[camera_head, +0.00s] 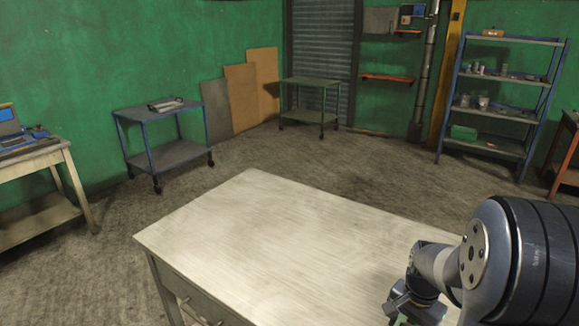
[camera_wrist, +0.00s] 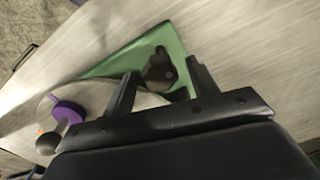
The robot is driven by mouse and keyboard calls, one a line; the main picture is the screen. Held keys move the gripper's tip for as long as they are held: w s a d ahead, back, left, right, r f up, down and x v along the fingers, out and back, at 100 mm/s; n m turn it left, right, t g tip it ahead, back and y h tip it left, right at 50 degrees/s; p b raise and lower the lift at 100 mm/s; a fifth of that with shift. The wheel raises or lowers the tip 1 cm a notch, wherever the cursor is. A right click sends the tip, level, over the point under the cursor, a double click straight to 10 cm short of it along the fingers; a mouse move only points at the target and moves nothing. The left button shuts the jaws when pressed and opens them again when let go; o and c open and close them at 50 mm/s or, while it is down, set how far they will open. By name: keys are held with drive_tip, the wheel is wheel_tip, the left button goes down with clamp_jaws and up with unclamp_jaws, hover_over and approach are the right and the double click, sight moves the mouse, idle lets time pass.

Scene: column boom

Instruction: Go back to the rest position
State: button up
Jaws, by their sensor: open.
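My gripper (camera_wrist: 161,69) is open in the wrist view, its two dark fingers apart. A small dark object (camera_wrist: 159,74) shows between and beyond the fingertips, over a green mat or tray (camera_wrist: 120,64); I cannot tell the gap to it. In the head view my arm comes in from the lower right. My wrist is low over the near right part of the pale table (camera_head: 270,230), and the fingers do not show clearly there.
The table's visible left and middle are bare. Carts (camera_head: 165,140), a workbench (camera_head: 38,160) and shelves (camera_head: 500,95) stand farther back.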

drive_tip(key=n+p, duration=0.1)
drive_tip(key=n, duration=0.4)
drive_tip(key=shift+n, duration=0.3)
drive_tip(key=n+p, duration=0.1)
drive_tip(key=n, duration=0.4)
drive_tip(key=shift+n+p, duration=0.3)
drive_tip(key=shift+p, duration=0.05)
drive_tip(key=shift+r, duration=2.2)
drive_tip(key=shift+b, duration=0.4)
